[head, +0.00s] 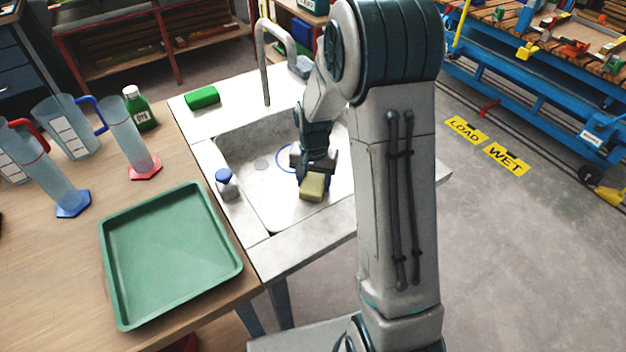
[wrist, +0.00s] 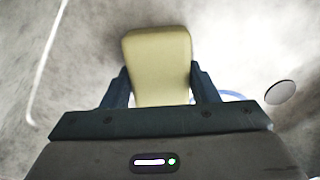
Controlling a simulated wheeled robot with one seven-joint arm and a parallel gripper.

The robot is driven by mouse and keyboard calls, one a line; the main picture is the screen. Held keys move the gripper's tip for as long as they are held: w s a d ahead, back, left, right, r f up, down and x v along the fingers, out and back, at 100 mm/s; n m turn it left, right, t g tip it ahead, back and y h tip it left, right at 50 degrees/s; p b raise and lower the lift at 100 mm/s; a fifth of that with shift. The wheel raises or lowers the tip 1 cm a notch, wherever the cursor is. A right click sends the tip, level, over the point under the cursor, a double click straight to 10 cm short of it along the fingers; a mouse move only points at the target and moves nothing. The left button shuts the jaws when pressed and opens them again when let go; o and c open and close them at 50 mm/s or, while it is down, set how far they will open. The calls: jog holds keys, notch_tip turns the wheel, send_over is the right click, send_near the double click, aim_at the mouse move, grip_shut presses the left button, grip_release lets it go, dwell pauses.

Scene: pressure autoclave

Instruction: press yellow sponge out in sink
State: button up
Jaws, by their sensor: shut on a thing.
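The yellow sponge (head: 312,188) is held between the fingers of my gripper (head: 308,172), in or just over the grey sink (head: 250,150). In the wrist view the sponge (wrist: 158,58) sticks out past the fingertips, and my gripper (wrist: 160,90) has one finger against each side of it. The sponge looks unsquashed along its visible length. I cannot tell whether it touches the sink floor.
A blue-capped bottle (head: 226,184) stands at the sink's left side. A green tray (head: 170,255), measuring cylinders and a green bottle (head: 139,108) occupy the wooden table at left.

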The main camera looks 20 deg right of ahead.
jog(key=shift+r+p, duration=2.4)
jog(key=shift+r, duration=1.05)
